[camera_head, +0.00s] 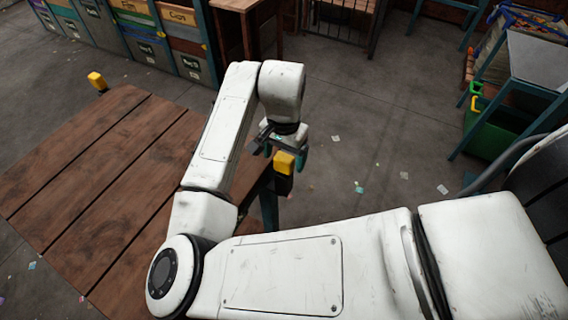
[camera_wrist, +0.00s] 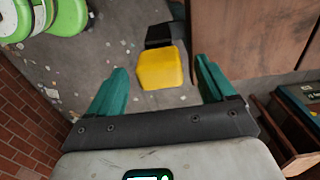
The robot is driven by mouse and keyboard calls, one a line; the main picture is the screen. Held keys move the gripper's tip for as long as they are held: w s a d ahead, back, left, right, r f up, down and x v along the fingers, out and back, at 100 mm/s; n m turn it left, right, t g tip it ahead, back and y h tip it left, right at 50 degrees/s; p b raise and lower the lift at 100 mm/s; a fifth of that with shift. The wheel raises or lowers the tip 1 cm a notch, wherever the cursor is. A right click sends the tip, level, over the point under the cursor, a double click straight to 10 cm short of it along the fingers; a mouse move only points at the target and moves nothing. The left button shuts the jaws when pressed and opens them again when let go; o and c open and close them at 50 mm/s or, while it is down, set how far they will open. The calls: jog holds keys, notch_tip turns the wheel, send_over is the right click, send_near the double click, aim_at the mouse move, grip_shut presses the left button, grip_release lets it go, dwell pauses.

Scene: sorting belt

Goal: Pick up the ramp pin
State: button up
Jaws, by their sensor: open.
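The ramp pin, a yellow-capped piece with a black lower part (camera_head: 284,162), is at the right edge of the wooden platform, just below my gripper (camera_head: 283,150). In the wrist view the yellow cap (camera_wrist: 161,68) lies between my two teal fingers, with gaps on both sides. My gripper (camera_wrist: 161,80) is open and empty, and the fingers do not visibly touch the pin. A second, similar yellow-capped piece (camera_head: 97,80) stands at the platform's far left corner.
The brown plank platform (camera_head: 90,165) fills the left. Crates and drawers (camera_head: 140,45) line the back left. A metal-topped table with teal legs (camera_head: 535,60) and a green bin (camera_head: 490,135) stand at the right. The floor between has scattered scraps but is otherwise open.

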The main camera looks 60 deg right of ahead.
jog(key=shift+f, duration=0.6)
jog(key=c, duration=1.3)
jog(key=shift+o, duration=0.2)
jog(key=shift+r, duration=0.15)
notch_tip(320, 180, up, 18)
jog(key=shift+b, duration=0.3)
notch_tip(320, 180, up, 12)
jog(key=p, duration=0.5)
jog(key=shift+p, duration=0.35)
